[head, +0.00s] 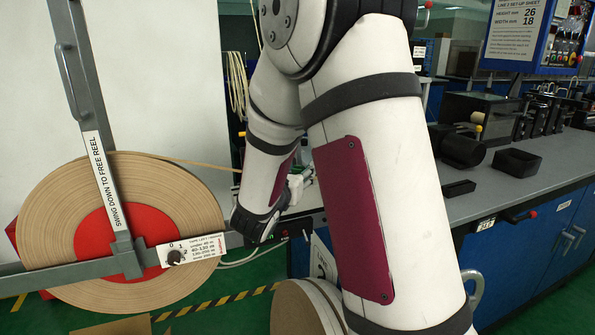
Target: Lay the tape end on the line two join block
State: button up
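A large reel of tan tape (58,190) with a red hub (95,222) stands upright at the left. A strip of tape (205,165) leaves its top and runs right until my forearm hides it. The tape end is out of sight. My forearm hangs down to the wrist in mid-picture. My gripper is hidden behind my arm, so its fingers and any hold on the tape do not show. No line two join block can be picked out; my arm covers much of the near bench.
A grey bar labelled "SWING DOWN TO FREE REEL" (104,182) crosses the reel, beside a dial plate (192,250). A "LINE 2 SET-UP SHEET" (517,30) hangs above.

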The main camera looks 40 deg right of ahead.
jog(key=shift+a, duration=0.2)
jog(key=v, duration=1.1)
jog(key=shift+s+a, duration=0.2)
jog(key=shift+a, duration=0.05)
jog(key=s+d+r+m+g+y, duration=0.1)
jog(key=s+d+m+g, duration=0.1)
jog(key=s+m+g, duration=0.6)
jog(key=s+d+r+m+g, duration=0.2)
jog(key=s+m, duration=0.4)
jog(key=s, duration=0.6)
jog(key=s+a+f+m+y, duration=0.2)
jog(key=s+a+m+y, duration=0.35)
jog(key=a, duration=0.35)
jog(key=s+a+f+m+y, duration=0.3)
jog(key=s+a+m+y, duration=0.25)
jog(key=a+y, duration=0.2)
notch_tip(320, 180, up, 23)
jog(key=a+t+p, duration=0.1)
jog(key=t+p, duration=0.3)
jog(key=p, duration=1.7)
jog(key=shift+a, duration=0.3)
